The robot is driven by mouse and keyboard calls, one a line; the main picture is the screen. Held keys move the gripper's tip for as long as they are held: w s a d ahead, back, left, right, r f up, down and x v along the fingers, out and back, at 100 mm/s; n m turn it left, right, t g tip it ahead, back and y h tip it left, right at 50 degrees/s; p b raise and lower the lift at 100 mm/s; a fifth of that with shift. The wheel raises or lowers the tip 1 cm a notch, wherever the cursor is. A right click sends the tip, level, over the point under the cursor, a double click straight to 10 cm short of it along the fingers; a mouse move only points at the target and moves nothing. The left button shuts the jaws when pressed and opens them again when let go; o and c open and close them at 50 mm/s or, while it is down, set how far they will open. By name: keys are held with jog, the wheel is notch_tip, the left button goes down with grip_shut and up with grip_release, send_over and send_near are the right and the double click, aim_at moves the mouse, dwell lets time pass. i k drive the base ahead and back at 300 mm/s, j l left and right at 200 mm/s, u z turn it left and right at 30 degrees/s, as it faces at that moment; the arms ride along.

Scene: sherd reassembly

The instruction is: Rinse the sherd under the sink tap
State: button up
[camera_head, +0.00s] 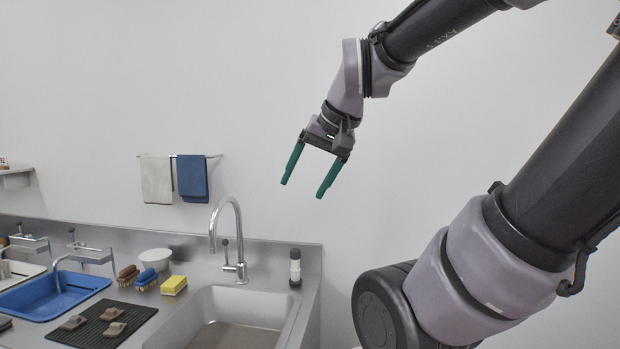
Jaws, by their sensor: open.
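My gripper (306,188) is open and empty, raised high in front of the wall, above and to the right of the sink. Its two green fingers point down. The sink (205,305) is a steel basin at the bottom of the view, with some brownish water or sediment at its bottom. The tap (238,235) has a tall curved chrome spout over the basin's back left. Several small brownish sherds lie on a black ribbed mat (92,335) left of the sink; one sherd (114,329) is at the mat's middle. I cannot tell which sherd the task means.
A blue tray (95,284), brushes (147,278), a yellow sponge (174,285) and a white bowl (155,258) stand left of the sink. A dark-capped bottle (295,270) stands at its back right. Towels (193,178) hang on the wall. The air around my gripper is clear.

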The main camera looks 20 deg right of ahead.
aim_at(226, 269)
jog(key=k+j, duration=0.35)
jog(key=k+j+z, duration=0.15)
jog(key=k+j, duration=0.2)
jog(key=k, duration=0.2)
jog(key=i+j+z, duration=0.1)
jog(key=j+z, duration=0.3)
jog(key=j, duration=1.6)
jog(key=i+l, duration=0.75)
jog(key=i, duration=0.1)
